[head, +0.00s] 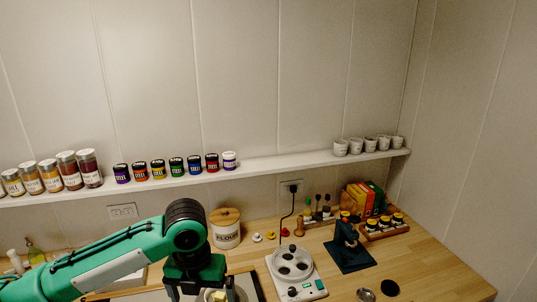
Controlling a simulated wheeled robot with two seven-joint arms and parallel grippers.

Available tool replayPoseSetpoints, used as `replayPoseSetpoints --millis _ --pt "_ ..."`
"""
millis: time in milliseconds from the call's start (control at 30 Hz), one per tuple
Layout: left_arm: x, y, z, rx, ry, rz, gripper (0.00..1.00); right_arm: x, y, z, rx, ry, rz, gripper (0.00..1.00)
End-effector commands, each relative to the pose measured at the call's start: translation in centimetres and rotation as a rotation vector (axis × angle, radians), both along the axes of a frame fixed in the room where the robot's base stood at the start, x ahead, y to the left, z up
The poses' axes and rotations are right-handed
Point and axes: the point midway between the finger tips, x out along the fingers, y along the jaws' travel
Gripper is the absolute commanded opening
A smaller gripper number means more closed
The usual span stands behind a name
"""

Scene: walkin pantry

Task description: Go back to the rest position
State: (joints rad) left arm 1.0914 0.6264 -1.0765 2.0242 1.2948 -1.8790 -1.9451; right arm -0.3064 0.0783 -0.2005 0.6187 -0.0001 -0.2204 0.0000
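My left arm comes in from the left, green with dark joints. My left gripper (203,291) points down at the bottom edge of the head view. Its two fingers look spread apart, but their tips are cut off by the frame. Below it is a dark-edged tray (258,284), with a small pale cup holding something yellow (218,296) by the right finger. I see nothing clearly held. My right gripper is not in view.
A wooden counter (430,270) holds a flour canister (225,228), a white appliance with a round top (292,265), a dark stand (348,248) and a jar rack (385,225). A wall shelf (285,163) carries several jars and cups.

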Motion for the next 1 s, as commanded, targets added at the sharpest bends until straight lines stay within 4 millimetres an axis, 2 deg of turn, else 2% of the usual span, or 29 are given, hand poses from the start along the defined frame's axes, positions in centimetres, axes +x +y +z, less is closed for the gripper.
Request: replayPoseSetpoints --millis 300,467,733,1000 --pt "-1.2 -2.1 -2.5 -0.076 -0.010 0.147 1.00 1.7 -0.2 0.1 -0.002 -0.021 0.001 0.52" --pt "-2.2 -3.5 -4.1 -0.139 -0.011 0.271 1.00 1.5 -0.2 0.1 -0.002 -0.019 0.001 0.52" --pt "-4.9 -6.3 -7.8 -0.308 0.023 0.665 1.00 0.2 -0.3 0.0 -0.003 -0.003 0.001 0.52" --pt "-7.3 -6.8 -10.8 -0.459 0.099 1.158 1.00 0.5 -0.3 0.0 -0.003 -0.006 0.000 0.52"
